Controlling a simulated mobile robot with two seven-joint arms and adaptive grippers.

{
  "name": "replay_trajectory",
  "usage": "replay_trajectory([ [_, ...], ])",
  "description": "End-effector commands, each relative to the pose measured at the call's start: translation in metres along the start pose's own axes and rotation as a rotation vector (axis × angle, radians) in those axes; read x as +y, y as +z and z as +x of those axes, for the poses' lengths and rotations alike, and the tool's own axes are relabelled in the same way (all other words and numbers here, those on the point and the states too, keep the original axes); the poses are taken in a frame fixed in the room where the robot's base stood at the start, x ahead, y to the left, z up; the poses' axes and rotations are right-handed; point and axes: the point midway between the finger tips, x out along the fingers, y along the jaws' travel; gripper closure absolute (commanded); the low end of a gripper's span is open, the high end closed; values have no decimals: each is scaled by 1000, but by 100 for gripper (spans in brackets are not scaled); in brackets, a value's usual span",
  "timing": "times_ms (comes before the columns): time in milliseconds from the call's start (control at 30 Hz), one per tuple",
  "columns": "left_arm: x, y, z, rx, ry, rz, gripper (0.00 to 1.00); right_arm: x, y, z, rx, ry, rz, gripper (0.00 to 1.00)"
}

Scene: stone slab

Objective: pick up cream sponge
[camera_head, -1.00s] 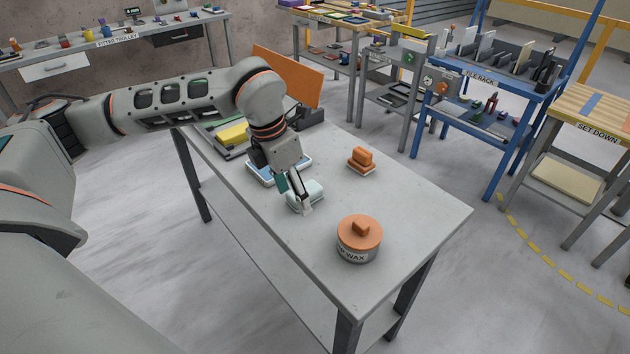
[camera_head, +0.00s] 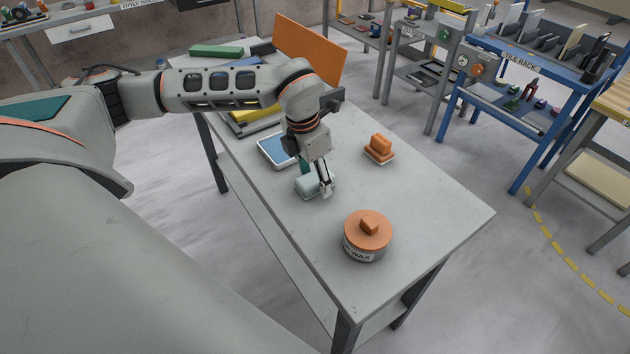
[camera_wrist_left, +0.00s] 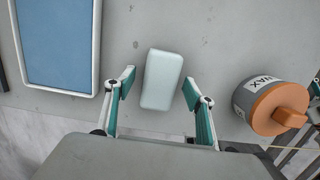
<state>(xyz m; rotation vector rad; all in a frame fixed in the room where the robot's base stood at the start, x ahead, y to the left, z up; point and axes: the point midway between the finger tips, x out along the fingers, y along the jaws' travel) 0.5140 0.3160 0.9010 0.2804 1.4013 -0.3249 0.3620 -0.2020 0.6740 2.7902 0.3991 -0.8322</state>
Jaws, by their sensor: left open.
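The sponge is a pale, almost white block (camera_head: 309,187) with rounded edges, lying on the grey stone-topped table (camera_head: 420,220). My left gripper (camera_head: 315,178) is over it, pointing down, its fingers partly hiding it. In the left wrist view the sponge (camera_wrist_left: 162,78) lies between the two open fingers (camera_wrist_left: 159,88), with a gap visible on each side. I cannot tell the fingertips' exact height above the table. My right gripper is not in view.
A wax tin (camera_head: 367,240) with an orange lid stands at the front. An orange block (camera_head: 379,148) sits on a small base to the right. A blue-bottomed tray (camera_head: 272,150) is behind the sponge. An upright orange panel (camera_head: 310,48) stands at the far end.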

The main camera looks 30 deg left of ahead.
Motion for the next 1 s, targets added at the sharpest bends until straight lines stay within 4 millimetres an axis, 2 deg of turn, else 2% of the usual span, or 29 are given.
replay_trajectory([
  [100, 0, 0, 6, 0, 0, 0, 46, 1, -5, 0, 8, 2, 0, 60],
  [333, 0, 0, 6, 0, 0, 0, 46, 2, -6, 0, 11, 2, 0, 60],
  [1000, 0, -1, 11, 0, -1, 1, 46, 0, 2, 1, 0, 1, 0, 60],
])
